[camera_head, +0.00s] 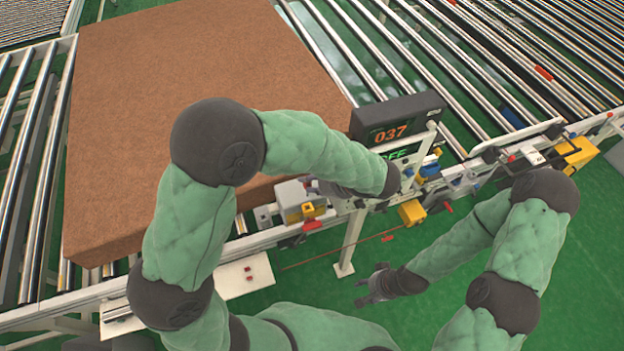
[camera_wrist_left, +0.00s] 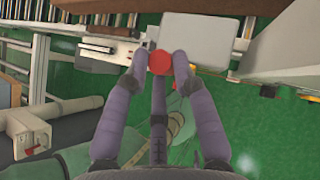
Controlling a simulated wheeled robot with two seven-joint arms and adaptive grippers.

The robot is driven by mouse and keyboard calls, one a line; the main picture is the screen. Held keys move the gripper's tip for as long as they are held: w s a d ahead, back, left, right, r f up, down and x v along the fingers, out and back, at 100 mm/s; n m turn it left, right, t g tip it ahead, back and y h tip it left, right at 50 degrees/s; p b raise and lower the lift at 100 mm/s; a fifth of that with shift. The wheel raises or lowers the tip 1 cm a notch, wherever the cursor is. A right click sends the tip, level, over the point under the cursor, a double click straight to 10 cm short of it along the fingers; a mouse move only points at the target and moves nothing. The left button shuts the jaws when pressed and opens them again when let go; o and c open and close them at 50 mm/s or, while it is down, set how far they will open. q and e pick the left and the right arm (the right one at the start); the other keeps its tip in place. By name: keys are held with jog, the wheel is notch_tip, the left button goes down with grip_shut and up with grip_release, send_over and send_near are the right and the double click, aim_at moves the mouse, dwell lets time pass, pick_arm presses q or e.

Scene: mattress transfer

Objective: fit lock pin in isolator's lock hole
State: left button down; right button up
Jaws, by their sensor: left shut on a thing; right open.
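My left gripper (camera_head: 322,187) reaches over the conveyor's front rail, beside a grey-white box with yellow and red parts (camera_head: 291,199). The rest of the pin is hidden. A light grey box (camera_wrist_left: 197,38) lies just beyond and right of the fingertips; I cannot tell if they touch. I cannot make out the isolator's lock hole. My right gripper (camera_head: 372,286) is open and empty above the green floor.
A large brown mattress (camera_head: 190,110) lies on the roller conveyor (camera_head: 470,70). A black display (camera_head: 398,118) reading 037 stands by the rail. Yellow boxes (camera_head: 411,212) hang along the rail to the right. A white plate with red buttons (camera_head: 243,278) sits left. Green floor is clear at right.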

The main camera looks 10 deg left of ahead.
pick_arm(q)
jog(key=shift+f+b, duration=1.8)
jog(key=shift+f, duration=1.05)
jog(key=shift+f+b, duration=1.95)
jog(key=shift+f, duration=1.15)
jog(key=c, duration=0.9)
grip_release()
jog(key=shift+c, duration=0.2)
jog(key=v, duration=1.2)
jog(key=shift+a, duration=0.1)
